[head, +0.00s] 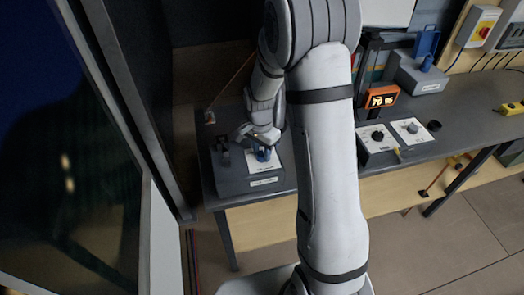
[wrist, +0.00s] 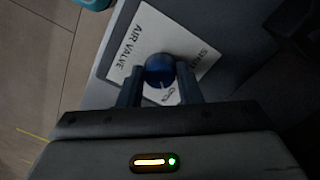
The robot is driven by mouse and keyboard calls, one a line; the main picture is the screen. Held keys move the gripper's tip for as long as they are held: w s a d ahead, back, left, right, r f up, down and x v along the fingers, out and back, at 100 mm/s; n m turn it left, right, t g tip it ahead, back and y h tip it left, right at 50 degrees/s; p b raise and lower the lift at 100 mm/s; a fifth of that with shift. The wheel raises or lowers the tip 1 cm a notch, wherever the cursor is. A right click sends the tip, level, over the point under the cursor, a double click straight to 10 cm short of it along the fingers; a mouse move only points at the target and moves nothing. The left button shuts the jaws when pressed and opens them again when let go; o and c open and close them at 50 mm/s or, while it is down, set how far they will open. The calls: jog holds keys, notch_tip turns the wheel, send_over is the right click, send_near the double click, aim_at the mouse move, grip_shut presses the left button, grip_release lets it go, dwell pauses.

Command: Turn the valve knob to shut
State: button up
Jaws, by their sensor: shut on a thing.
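The blue valve knob (wrist: 159,68) stands on a white plate (wrist: 143,45) marked AIR VALVE, SHUT and OPEN. A faint pale line on the knob's near side faces the OPEN print in the wrist view. My gripper (wrist: 160,80) is shut on the knob, with one dark finger on each side of it. In the head view my gripper (head: 262,143) reaches down over the blue knob (head: 262,155) on a grey box (head: 235,182) at the left end of the bench. My gripper partly hides the knob there.
A dark lever-like part (head: 224,156) stands left of the knob on the same box. A dark glass panel is at left.

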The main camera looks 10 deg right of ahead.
aim_at(261, 154)
jog(key=n+b, duration=0.2)
jog(key=n, duration=0.2)
jog(key=shift+f+n, duration=0.1)
jog(key=shift+n, duration=0.2)
jog(key=n+b, duration=0.2)
jog(key=n, duration=0.2)
jog(key=n+b, duration=0.1)
jog(key=n, duration=0.4)
jog(key=shift+t, duration=0.3)
jog(key=shift+n+b, duration=0.3)
jog(key=shift+n, duration=1.6)
jog(key=o, duration=1)
jog(key=shift+s, duration=0.1)
jog(key=shift+c, duration=0.2)
jog(key=shift+r, duration=4.05)
